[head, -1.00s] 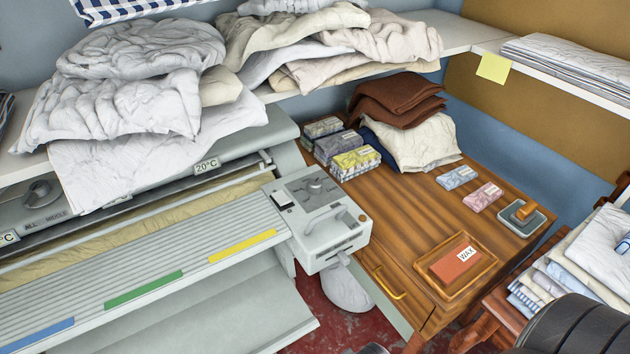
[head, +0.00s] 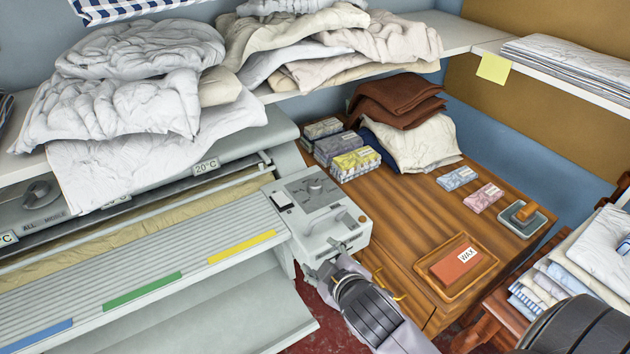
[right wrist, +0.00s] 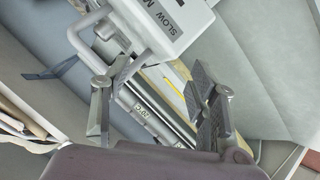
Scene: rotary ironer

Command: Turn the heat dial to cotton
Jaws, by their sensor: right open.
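The grey control box (head: 347,228) stands at the right end of the ironer. A round grey dial (head: 315,186) sits on its sloped top panel; its markings are too small to read. Another dark knob (head: 38,192) is on the ironer's hood at far left, above a label with "ALL" and "MIDDLE". My right gripper (head: 335,255) is at the box's front face, below and in front of the top dial. In the right wrist view its fingers (right wrist: 155,95) are apart with nothing held, beneath the box's edge and a "SLOW" label (right wrist: 165,15).
A wooden cabinet (head: 400,215) with a wax tray (head: 455,290) stands right of the box. Boxed packets (head: 355,163) lie close behind the box. A shelf of linen (head: 130,100) overhangs the ironer. The ironer's slatted board (head: 140,265) extends left.

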